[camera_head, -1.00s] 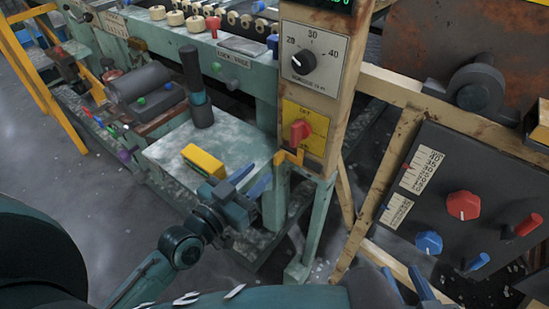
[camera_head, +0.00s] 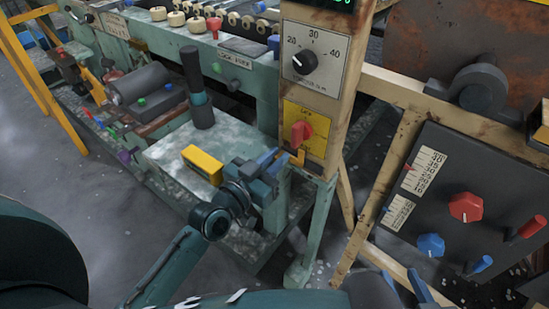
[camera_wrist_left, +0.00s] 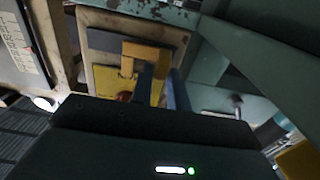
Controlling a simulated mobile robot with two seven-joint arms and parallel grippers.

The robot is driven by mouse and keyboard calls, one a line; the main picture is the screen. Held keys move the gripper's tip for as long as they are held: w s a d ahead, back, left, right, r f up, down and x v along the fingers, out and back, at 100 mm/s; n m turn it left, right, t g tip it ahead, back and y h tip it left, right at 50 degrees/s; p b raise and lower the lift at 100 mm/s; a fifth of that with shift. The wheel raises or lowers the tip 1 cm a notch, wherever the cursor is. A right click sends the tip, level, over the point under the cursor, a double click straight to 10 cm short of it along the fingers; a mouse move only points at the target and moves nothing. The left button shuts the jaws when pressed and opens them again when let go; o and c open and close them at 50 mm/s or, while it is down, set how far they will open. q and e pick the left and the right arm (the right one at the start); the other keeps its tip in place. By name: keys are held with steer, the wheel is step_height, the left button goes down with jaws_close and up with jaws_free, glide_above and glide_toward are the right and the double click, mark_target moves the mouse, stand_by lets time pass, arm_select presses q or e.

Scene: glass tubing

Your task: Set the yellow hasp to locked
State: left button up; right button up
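The yellow hasp (camera_head: 299,157) is a small bent piece at the lower edge of the yellow switch panel (camera_head: 317,120), below the red knob (camera_head: 301,133). In the left wrist view the hasp (camera_wrist_left: 147,54) is an angled yellow plate straight ahead. My left gripper (camera_head: 280,157) has its blue fingertips right at the hasp's left side. In the left wrist view its two fingers (camera_wrist_left: 162,86) stand apart, their tips by the hasp's lower edge; I cannot tell whether they touch it. My right gripper (camera_head: 408,287) is at the bottom edge, fingers apart and empty.
A black dial (camera_head: 303,62) sits above the panel on the beige post. A yellow block (camera_head: 203,165) and a dark upright handle (camera_head: 196,85) are on the pale table left of my left gripper. A dark control box (camera_head: 460,210) stands at right.

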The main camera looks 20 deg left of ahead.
arm_select(q)
jaws_close()
